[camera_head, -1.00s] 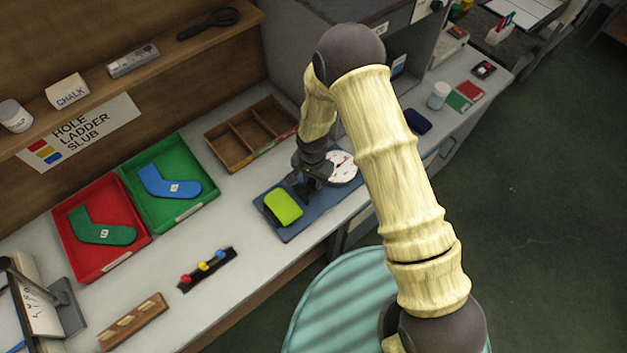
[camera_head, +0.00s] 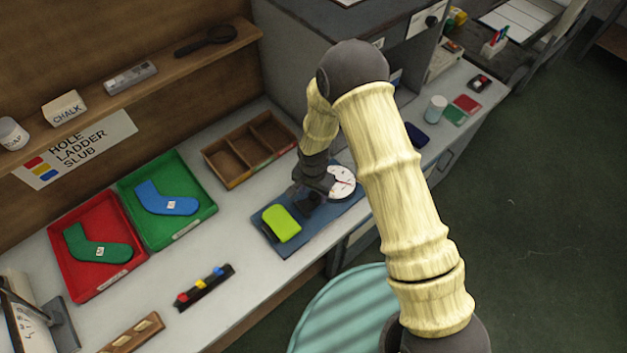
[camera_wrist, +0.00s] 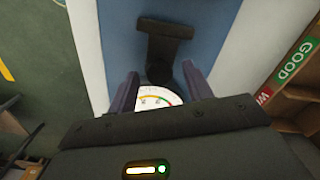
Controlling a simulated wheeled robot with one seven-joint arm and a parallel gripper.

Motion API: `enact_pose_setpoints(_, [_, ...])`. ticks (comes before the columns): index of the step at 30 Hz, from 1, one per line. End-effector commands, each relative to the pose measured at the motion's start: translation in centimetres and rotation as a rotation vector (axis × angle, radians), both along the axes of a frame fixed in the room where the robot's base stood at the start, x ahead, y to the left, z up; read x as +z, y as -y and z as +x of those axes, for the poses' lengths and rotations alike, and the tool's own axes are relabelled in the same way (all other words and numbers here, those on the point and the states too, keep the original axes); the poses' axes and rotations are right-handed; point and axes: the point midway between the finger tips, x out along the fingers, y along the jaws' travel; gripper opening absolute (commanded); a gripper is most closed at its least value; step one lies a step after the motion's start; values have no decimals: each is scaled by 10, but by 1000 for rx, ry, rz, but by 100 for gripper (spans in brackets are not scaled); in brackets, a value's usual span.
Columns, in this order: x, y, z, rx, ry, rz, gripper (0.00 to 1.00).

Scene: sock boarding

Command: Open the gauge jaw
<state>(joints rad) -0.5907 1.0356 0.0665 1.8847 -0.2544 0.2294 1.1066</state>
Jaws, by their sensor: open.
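The gauge stands on a blue base plate (camera_head: 322,224) on the bench. Its white round dial (camera_head: 342,182) shows beside my gripper in the head view, and its dial (camera_wrist: 156,97) is partly hidden by the gripper body in the wrist view. A dark T-shaped jaw piece (camera_wrist: 163,38) lies ahead of my fingers in the wrist view. My gripper (camera_wrist: 160,76) is open, its two fingers apart on either side of the dark stem, with no visible hold on it. A lime-green pad (camera_head: 282,223) lies on the plate's left part.
A red tray (camera_head: 122,284) and a green tray (camera_head: 207,208) each hold a sock. A wooden divided box (camera_head: 236,181) stands behind the gauge. A strip with coloured knobs (camera_head: 205,288) lies in front. A grey cabinet rises behind my arm.

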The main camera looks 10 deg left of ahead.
Motion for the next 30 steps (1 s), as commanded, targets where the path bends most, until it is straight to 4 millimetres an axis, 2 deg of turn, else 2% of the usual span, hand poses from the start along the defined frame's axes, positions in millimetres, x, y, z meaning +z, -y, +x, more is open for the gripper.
enact_pose_setpoints(8, [27,-1,1,0,4,3,50])
enact_pose_setpoints(30, [149,-1,1,0,5,4,50])
